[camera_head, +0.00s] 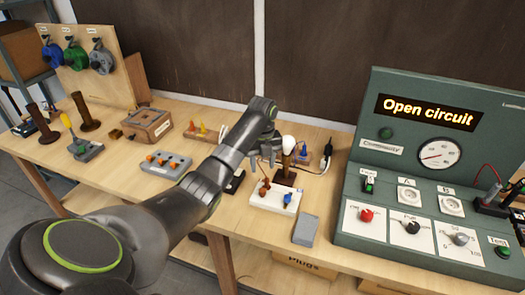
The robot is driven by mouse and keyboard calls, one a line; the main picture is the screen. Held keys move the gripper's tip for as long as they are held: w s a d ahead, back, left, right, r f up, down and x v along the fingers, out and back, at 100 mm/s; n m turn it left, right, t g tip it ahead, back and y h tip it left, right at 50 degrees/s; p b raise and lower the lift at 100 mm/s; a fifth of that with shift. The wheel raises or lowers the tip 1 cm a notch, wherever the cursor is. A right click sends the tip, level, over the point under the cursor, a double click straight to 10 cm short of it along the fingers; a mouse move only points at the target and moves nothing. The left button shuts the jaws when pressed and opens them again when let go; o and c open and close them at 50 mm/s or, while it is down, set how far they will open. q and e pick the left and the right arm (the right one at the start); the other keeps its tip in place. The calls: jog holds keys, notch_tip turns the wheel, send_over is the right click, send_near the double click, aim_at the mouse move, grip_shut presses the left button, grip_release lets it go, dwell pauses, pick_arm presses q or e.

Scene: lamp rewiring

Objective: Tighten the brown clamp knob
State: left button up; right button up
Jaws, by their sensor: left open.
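The white terminal block (272,203) lies near the table's front edge, in the middle of the view. The brown clamp knob (264,187) stands on its left part and a blue knob (287,199) on its right part. My left gripper (266,163) is open, pointing down just above and behind the brown knob. Whether its fingers touch the knob is too small to tell. A lamp with a white bulb (289,143) and a dark brown base (284,177) stands right behind the block, close to the gripper. My right gripper is not in view.
A green test panel (350,224) with an "Open circuit" display (428,111) fills the right side. A grey box (306,230) lies right of the block. Grey trays (162,164) and a wooden box (149,126) stand left, beyond my left arm. A white cord (318,168) runs behind the lamp.

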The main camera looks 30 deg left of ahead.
pick_arm(q)
notch_tip(320, 180, up, 6)
jog(key=shift+r+p, duration=0.2)
jog(key=shift+p, duration=0.2)
jog(key=shift+f, duration=0.15)
